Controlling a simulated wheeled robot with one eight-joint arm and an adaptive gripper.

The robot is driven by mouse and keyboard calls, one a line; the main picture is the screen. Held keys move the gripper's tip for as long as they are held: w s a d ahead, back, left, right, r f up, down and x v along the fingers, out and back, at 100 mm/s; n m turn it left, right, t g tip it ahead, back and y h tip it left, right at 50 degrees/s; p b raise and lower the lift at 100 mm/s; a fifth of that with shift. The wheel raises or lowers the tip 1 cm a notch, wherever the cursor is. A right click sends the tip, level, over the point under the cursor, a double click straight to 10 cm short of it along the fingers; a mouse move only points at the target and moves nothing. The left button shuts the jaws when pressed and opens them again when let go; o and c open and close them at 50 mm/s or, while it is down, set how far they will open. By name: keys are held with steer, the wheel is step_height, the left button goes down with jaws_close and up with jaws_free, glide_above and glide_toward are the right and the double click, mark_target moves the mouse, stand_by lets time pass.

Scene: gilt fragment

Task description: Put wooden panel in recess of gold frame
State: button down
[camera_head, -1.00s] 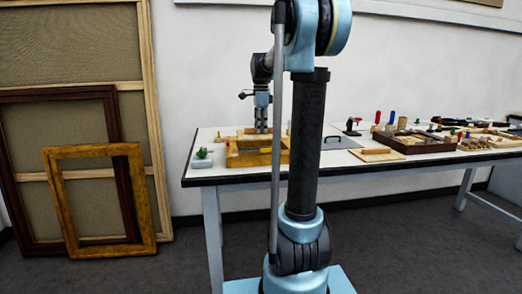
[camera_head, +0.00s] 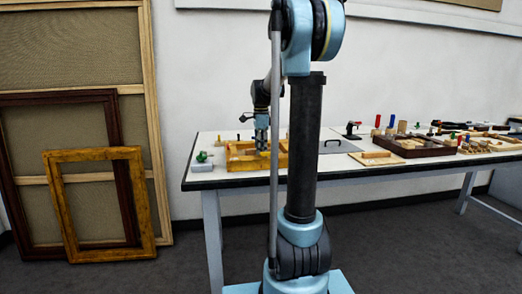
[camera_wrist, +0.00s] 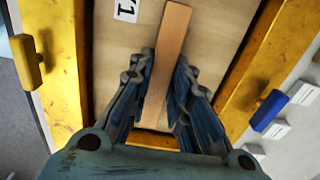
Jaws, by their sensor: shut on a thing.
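In the wrist view my gripper (camera_wrist: 163,75) is shut on the orange-brown wooden bar (camera_wrist: 172,30) that stands on the pale wooden panel (camera_wrist: 120,55). The panel carries a white label with black marking. The gold frame (camera_wrist: 62,70) shows on both sides of the panel and along its near edge. The panel lies within the frame's outline; I cannot tell whether it rests on the recess floor or is slightly above it. In the head view the gold frame (camera_head: 240,164) is on the table, with my gripper (camera_head: 262,146) over it.
A yellow block (camera_wrist: 26,62) and a blue block (camera_wrist: 268,110) flank the frame. A green-topped item (camera_head: 202,157) stands at its left. A grey plate (camera_head: 338,146), a small wooden tray (camera_head: 376,158) and a dark tool tray (camera_head: 418,149) lie to the right.

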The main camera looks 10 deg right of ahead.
steer(key=c, duration=1.5)
jaws_free()
step_height(320, 180, up, 12)
steer(key=shift+r, duration=0.1)
